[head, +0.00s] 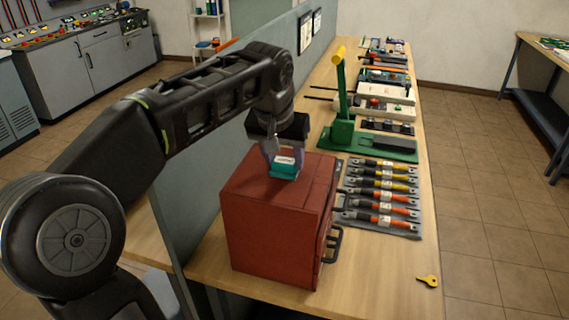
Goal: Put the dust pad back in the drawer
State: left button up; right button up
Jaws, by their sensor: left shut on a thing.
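A red cabinet (265,238) stands on the near end of the wooden bench, with a dark handle (333,244) on its right side. A small teal pad with a white label, which looks like the dust pad (285,168), is at the cabinet's top. My left gripper (284,155) points down and is shut on the pad. I cannot tell whether the pad touches the cabinet top. The cabinet's handle side is seen at a steep angle, and no open drawer shows. My right gripper is not in view.
A rack of several orange and yellow handled tools (381,197) lies right of the cabinet. A green lever press (343,130) stands behind. A yellow key (428,281) lies near the bench's right edge. A grey partition (210,190) runs along the left. Bare bench (375,265) lies right of the handle.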

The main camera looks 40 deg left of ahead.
aim_at(284, 162)
pick_arm(q)
notch_tip(284, 162, up, 7)
jog(key=shift+f, duration=0.15)
notch_tip(284, 162, up, 3)
jog(key=p, duration=0.2)
jog(key=shift+r+p, duration=0.2)
jog(key=shift+p, duration=0.1)
jog(key=shift+f, duration=0.15)
